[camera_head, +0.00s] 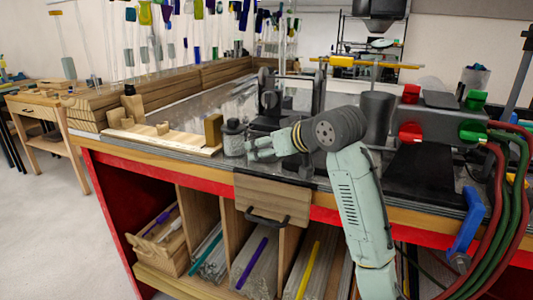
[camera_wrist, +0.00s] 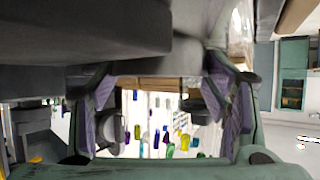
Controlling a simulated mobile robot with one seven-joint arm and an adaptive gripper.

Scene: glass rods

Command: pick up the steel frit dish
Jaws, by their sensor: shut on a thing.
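The steel frit dish (camera_head: 234,140) appears as a small grey cylinder with a darker top, near the front edge of the workbench in the head view. My gripper (camera_head: 249,147) reaches in from the right, low over the bench, with its fingers pointing left at the dish. It is shut on the dish, and the fingers hide part of the dish's right side. In the wrist view my two fingers (camera_wrist: 163,115) stand well apart. I cannot make out the dish clearly there.
A wooden rack (camera_head: 165,133) lies just left of the dish. Dark bench equipment (camera_head: 270,100) stands close behind it. A dark grey canister (camera_head: 376,118) is right of my wrist. A wooden panel with a handle (camera_head: 272,200) is below at the bench front.

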